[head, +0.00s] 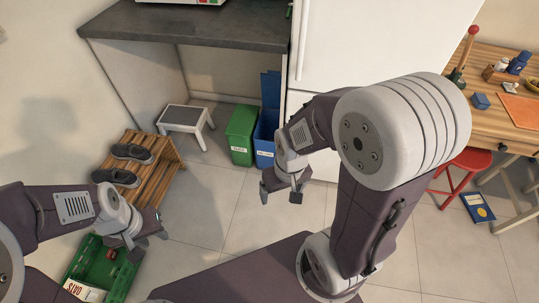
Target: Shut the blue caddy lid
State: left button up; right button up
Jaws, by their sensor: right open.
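The blue caddy (264,152) stands on the floor under the counter, beside the fridge, with a white label on its front. Its blue lid (271,90) stands up at the back, so the caddy is open. My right gripper (281,194) is open and empty, in front of the caddy and low in the picture from it; I cannot tell the exact gap. My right forearm covers the area right of the caddy. My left gripper (150,245) is at lower left, far from the caddy, above the green crate; its fingers look apart and empty.
A green bin (240,134) with a shut lid stands left of the caddy. A step stool (186,120), a wooden shoe rack (152,177) and a green crate (108,270) lie further left. The fridge (385,45) is right. The tiled floor in front is mostly clear.

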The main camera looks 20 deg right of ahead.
aim_at(271, 82)
jog(key=i+j+z, duration=0.15)
jog(key=i, duration=0.4)
jog(key=i+j+z, duration=0.2)
jog(key=i, duration=0.3)
jog(key=i+j+z, duration=0.15)
jog(key=i+j, duration=0.25)
jog(key=i, duration=0.15)
jog(key=i+j+z, duration=0.2)
jog(key=i+j, duration=0.15)
jog(key=i, duration=0.1)
